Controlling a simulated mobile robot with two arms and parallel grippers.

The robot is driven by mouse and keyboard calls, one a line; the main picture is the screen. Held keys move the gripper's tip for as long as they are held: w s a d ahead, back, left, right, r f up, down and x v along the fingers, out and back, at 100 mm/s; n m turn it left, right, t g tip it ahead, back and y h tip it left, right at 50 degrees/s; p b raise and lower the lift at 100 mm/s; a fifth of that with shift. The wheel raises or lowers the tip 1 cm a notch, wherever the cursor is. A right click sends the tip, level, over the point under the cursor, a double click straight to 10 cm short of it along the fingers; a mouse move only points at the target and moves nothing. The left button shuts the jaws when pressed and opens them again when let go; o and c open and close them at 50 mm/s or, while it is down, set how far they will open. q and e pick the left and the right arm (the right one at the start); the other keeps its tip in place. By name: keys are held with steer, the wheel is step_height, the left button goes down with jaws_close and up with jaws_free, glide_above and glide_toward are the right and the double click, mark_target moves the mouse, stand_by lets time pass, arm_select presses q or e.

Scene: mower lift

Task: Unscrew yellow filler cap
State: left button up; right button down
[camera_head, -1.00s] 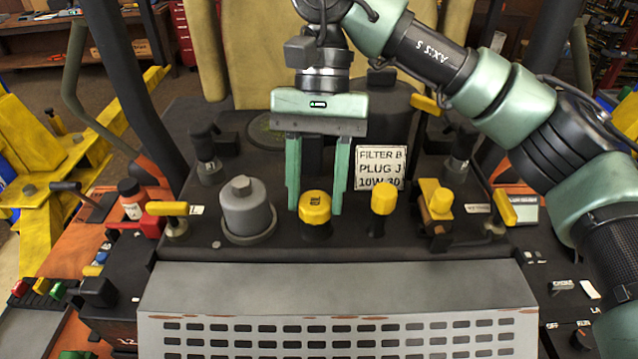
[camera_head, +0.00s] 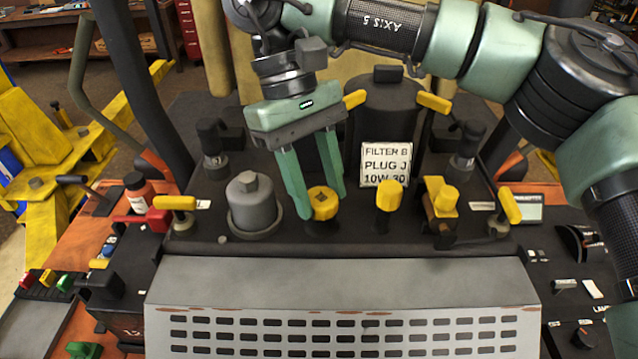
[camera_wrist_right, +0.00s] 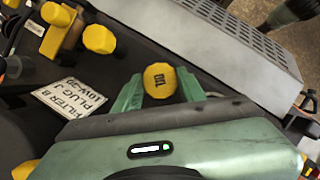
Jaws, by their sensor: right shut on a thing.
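The yellow filler cap (camera_head: 323,203) with dark markings sits at its dark neck on the mower's black deck (camera_head: 290,238). My right gripper (camera_head: 322,206) reaches down tilted, one finger on each side of the cap, and is shut on it. In the right wrist view the cap (camera_wrist_right: 160,82) shows its marked top between the two green fingertips (camera_wrist_right: 162,90). I cannot tell whether the cap has risen off its neck. My left gripper is not in view.
A grey filter canister (camera_head: 252,205) stands left of the cap. A second yellow cap (camera_head: 388,196) and a yellow valve piece (camera_head: 441,198) stand to the right. A label plate (camera_head: 386,164) is behind. A grey slotted cover (camera_head: 340,290) lies in front.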

steer(key=shift+s+f+n+t+h, duration=0.1)
steer(key=shift+n+t+h, duration=0.1)
steer(key=shift+n, duration=0.35)
steer(key=shift+f+n+t+h, duration=0.1)
steer(key=shift+n+t, duration=0.1)
steer(key=shift+n, duration=0.35)
steer(key=n, duration=0.3)
steer(key=shift+a+t+h, duration=0.1)
steer(key=shift+t+h, duration=0.2)
steer(key=shift+t, duration=0.1)
steer(key=c, duration=0.7)
jaws_free()
steer(key=shift+c, duration=0.2)
steer(key=shift+r, duration=0.1)
